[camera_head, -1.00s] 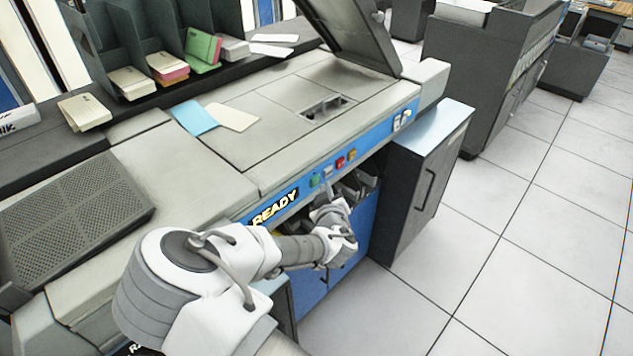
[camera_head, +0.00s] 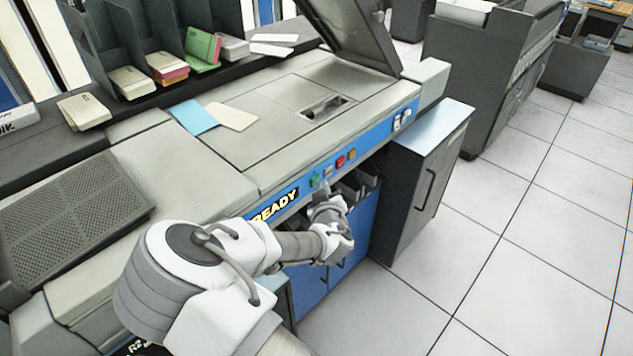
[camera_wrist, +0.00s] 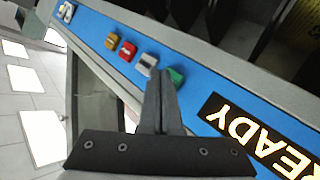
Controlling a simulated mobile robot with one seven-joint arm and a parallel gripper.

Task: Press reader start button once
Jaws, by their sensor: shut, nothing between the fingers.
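The card reader (camera_head: 253,165) has a blue front panel (camera_head: 376,141) with a row of coloured buttons and a lit READY sign (camera_head: 274,205). The green button (camera_head: 314,180) is nearest the sign; it also shows in the wrist view (camera_wrist: 177,76), partly hidden by the fingertips. Beside it are a white button (camera_wrist: 147,63), a red button (camera_wrist: 127,51) and a yellow button (camera_wrist: 111,41). My gripper (camera_wrist: 162,75) is shut and empty, its tips overlapping the green button's edge and close to the white one. I cannot tell whether they touch the green button. Button lettering is unreadable.
The hinged cover (camera_head: 352,32) stands open at the back. A blue card (camera_head: 194,117) and a cream card (camera_head: 232,116) lie on the reader top. A grey cabinet (camera_head: 437,150) stands right of the reader. Open tiled floor (camera_head: 520,240) lies further right.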

